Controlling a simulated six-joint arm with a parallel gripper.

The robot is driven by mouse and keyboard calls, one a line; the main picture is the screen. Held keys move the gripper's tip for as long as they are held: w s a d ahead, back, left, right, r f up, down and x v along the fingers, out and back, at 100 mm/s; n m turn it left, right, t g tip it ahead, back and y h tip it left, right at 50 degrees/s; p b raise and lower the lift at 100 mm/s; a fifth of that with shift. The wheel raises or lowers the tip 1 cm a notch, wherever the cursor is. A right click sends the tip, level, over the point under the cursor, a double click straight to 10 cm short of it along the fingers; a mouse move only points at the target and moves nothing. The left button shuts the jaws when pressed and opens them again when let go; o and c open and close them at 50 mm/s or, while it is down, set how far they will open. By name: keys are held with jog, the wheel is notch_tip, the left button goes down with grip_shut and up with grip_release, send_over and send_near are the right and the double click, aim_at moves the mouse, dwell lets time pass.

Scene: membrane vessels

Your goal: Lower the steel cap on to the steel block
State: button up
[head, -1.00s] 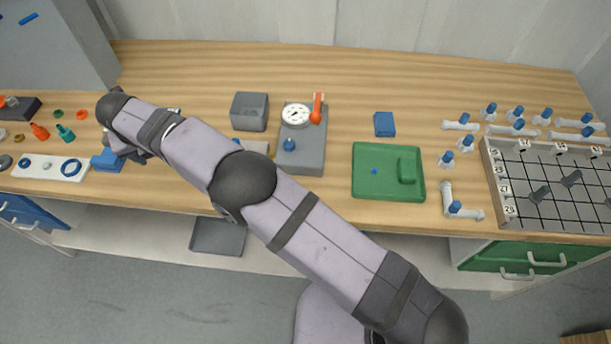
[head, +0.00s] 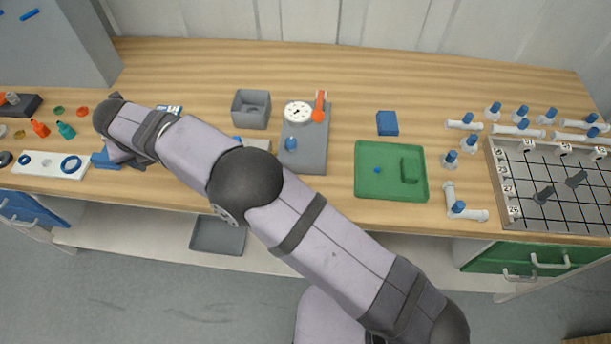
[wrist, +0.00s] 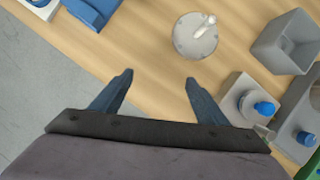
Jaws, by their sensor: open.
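My gripper (wrist: 158,80) is open and empty, its two dark blue fingers apart above bare wood in the wrist view. In the head view it is at the left end of my arm, beside a blue block (head: 106,159). A round grey disc with a pale upright pin (wrist: 196,36), which may be the steel cap, stands beyond the fingertips, clear of them. My arm hides it in the head view. A light grey block (wrist: 230,94), probably the steel block, is to the right with a blue knob (wrist: 265,108); part of it shows behind my arm (head: 258,144).
An open grey box (head: 251,109) stands behind the light grey block. A grey gauge unit (head: 304,153) with an orange lever is to its right. A white plate with blue rings (head: 45,164) and small bottles are at the left. A green tray (head: 391,190) sits farther right.

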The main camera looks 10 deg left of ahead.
jog(key=w+d+r+m+h, duration=0.1)
jog(key=w+d+m, duration=0.1)
jog(key=d+m, duration=0.3)
jog(key=w+d+r+m+g+p, duration=0.1)
jog(key=d+m, duration=0.4)
jog(key=d, duration=0.6)
jog(key=w+d+r+m+h+p, duration=0.1)
jog(key=w+d+m, duration=0.2)
jog(key=d+m, duration=0.2)
jog(key=shift+d+r+g+h, duration=0.2)
jog(key=shift+d+g+h, duration=0.15)
jog(key=shift+d, duration=1.2)
jog(key=s+d+m+g, duration=0.1)
jog(key=s+d+m, duration=0.3)
jog(key=d+m, duration=0.5)
jog(key=s+d+m+g, duration=0.1)
jog(key=s+d+m, duration=0.4)
jog(key=d, duration=1)
jog(key=shift+f+m+b, duration=0.45)
jog(key=shift+m, duration=1.45)
